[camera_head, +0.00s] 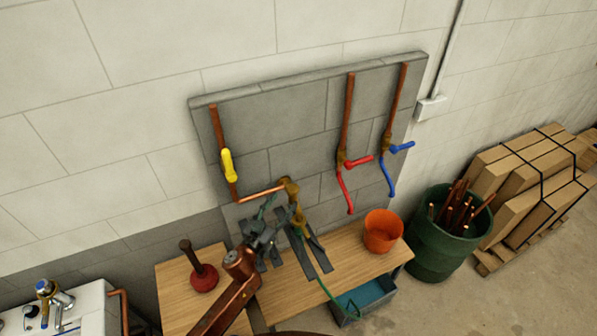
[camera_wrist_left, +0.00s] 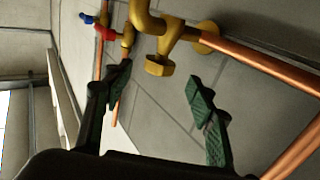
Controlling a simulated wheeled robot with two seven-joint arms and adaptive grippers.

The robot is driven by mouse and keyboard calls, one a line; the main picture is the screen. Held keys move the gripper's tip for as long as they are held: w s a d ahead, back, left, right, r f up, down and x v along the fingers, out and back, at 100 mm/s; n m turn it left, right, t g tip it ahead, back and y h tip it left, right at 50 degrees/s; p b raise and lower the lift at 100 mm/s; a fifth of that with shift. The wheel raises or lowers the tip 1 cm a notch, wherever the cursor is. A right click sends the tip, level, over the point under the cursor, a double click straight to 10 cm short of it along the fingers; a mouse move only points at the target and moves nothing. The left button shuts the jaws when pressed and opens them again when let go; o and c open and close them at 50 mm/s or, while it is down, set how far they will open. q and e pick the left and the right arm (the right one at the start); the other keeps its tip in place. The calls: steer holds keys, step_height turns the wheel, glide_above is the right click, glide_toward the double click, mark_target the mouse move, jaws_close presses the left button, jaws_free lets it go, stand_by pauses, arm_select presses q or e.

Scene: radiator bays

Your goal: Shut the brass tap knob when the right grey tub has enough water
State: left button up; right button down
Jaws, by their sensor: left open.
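The brass tap (camera_head: 291,188) sits at the end of a copper pipe on the grey wall panel. Its brass knob (camera_wrist_left: 159,67) shows in the left wrist view, between and beyond the fingers, with no contact visible. My left gripper (camera_head: 290,246) is open and empty below the tap; its two green-padded fingers (camera_wrist_left: 162,92) stand apart. My right gripper is out of view.
A yellow-handled valve (camera_head: 228,165) is left of the tap; red (camera_head: 358,162) and blue (camera_head: 401,147) levers are right. A plunger (camera_head: 203,277) and orange bucket (camera_head: 382,232) stand on the bench (camera_head: 345,246). A green bin (camera_head: 440,245) stands on the floor at right.

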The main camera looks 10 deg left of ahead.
mark_target(290, 193)
arm_select(q)
steer(key=shift+w+r, duration=0.15)
steer(key=shift+w, duration=0.45)
steer(key=x, duration=0.3)
steer(key=shift+w+d+r, duration=0.2)
steer(key=shift+d, duration=0.15)
steer(key=shift+f+x, duration=0.2)
steer(key=shift+x, duration=0.7)
steer(key=shift+w+d, duration=0.1)
steer(key=shift+w, duration=0.4)
steer(key=shift+r, duration=0.1)
steer(key=shift+w, duration=0.1)
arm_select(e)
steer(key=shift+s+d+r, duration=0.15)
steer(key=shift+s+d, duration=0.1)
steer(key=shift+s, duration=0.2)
arm_select(q)
steer(key=shift+c, duration=0.3)
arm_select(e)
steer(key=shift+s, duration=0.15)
